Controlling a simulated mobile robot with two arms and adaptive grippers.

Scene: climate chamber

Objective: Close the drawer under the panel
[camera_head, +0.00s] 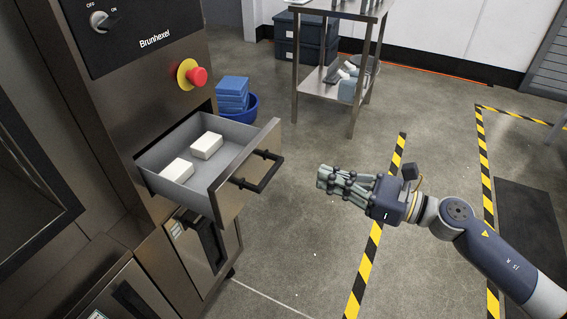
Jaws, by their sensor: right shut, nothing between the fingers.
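The drawer (232,172) stands pulled out of the metal cabinet, below the black panel (150,32) with its knob and the red stop button. Two white blocks (206,146) lie inside it. A black bar handle (258,172) is on the drawer's front. My right gripper (326,178) is shut and empty, in the air to the right of the drawer front, apart from the handle. Its fingers point left toward the drawer. My left gripper is not in view.
A red button (196,77) on a yellow ring sticks out above the drawer. A blue tub (238,106) with blue cloths stands behind it. A metal cart (325,84) stands farther back. The floor between drawer and gripper is clear.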

